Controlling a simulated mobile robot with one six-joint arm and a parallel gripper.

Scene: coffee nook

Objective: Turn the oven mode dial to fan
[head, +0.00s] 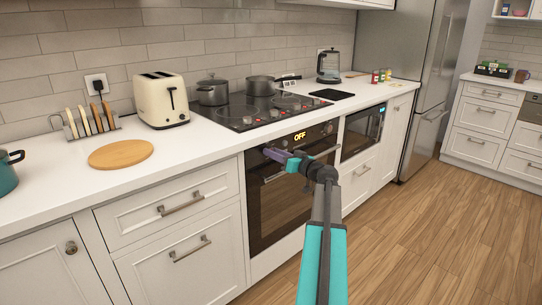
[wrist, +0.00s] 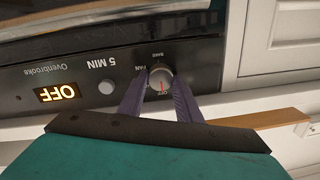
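The oven (head: 285,195) is built in under the cooktop, and its display reads OFF. In the wrist view, which is upside down, the mode dial (wrist: 160,77) is a round silver knob on the black control panel. Its red mark points at the OFF label; FAN and BAKE labels sit around it. My gripper (wrist: 160,80) has one purple finger on each side of the dial, with what looks like a slim gap, so it appears open around it. In the head view my gripper (head: 268,151) is at the panel's left end and hides the dial.
The oven handle (head: 325,152) runs below the panel. White drawers (head: 180,215) stand to the left; the wooden floor (head: 420,235) is clear.

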